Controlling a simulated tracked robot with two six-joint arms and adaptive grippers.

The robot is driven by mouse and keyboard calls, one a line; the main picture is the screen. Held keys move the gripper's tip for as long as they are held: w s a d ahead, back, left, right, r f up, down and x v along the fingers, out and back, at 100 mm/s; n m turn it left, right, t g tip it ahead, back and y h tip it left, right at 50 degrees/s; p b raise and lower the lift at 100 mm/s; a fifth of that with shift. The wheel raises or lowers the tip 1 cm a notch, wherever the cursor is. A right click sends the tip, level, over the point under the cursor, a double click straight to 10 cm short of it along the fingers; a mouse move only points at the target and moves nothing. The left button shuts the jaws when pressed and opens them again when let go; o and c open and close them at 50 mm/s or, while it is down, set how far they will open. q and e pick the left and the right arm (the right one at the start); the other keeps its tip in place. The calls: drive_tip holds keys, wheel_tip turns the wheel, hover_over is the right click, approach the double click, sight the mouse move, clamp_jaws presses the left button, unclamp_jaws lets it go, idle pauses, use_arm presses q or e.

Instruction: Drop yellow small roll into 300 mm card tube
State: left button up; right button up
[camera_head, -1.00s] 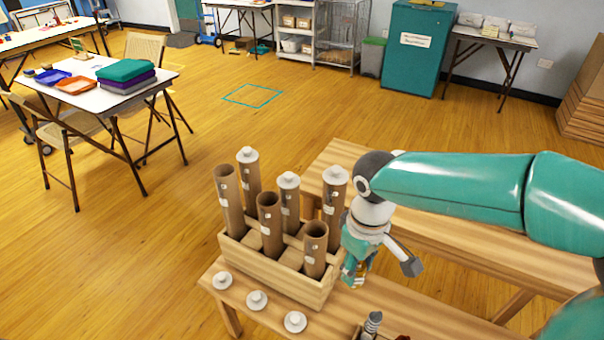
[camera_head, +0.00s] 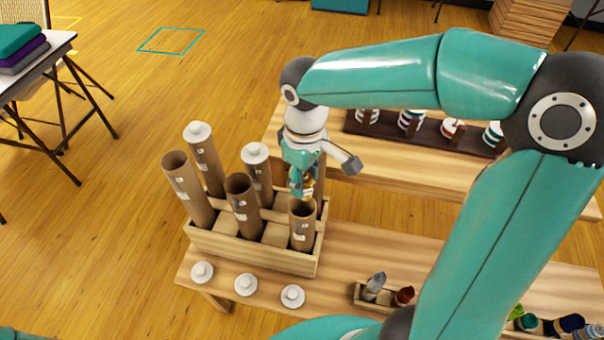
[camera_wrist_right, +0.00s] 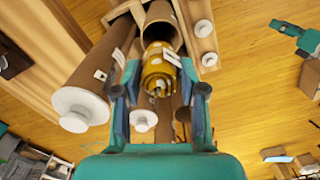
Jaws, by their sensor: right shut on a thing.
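My right gripper (camera_head: 304,190) is shut on the yellow small roll (camera_head: 309,182), which also shows between the fingers in the right wrist view (camera_wrist_right: 157,72). It holds the roll just above the open mouth of the shortest card tube (camera_head: 302,228), at the front right of the wooden crate. In the wrist view the roll overlaps an open tube mouth (camera_wrist_right: 158,27); I cannot tell whether its end is inside. Two more open tubes, one tall (camera_head: 187,187) and one middling (camera_head: 243,208), stand beside it. Tube labels are too small to read. Part of my left arm shows in the wrist view (camera_wrist_right: 292,32); its jaws are unclear.
Capped tubes (camera_head: 206,163) stand in the crate's back row, close to my right gripper. The crate (camera_head: 245,254) sits on a wooden bench. Loose white caps (camera_head: 246,285) lie in front. A small box with rolls (camera_head: 375,298) stands to the right.

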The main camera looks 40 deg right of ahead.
wheel_tip(320, 180, down, 3)
drive_tip(key=shift+w+f+b, duration=0.1)
drive_tip(key=shift+b, duration=0.95)
drive_tip(key=shift+f+b, duration=1.5)
drive_tip(key=shift+f, duration=0.35)
drive_tip(key=o, duration=1)
drive_tip(key=shift+a, duration=0.1)
drive_tip(key=shift+r, duration=0.2)
wheel_tip(320, 180, up, 12)
drive_tip(key=shift+f, duration=0.2)
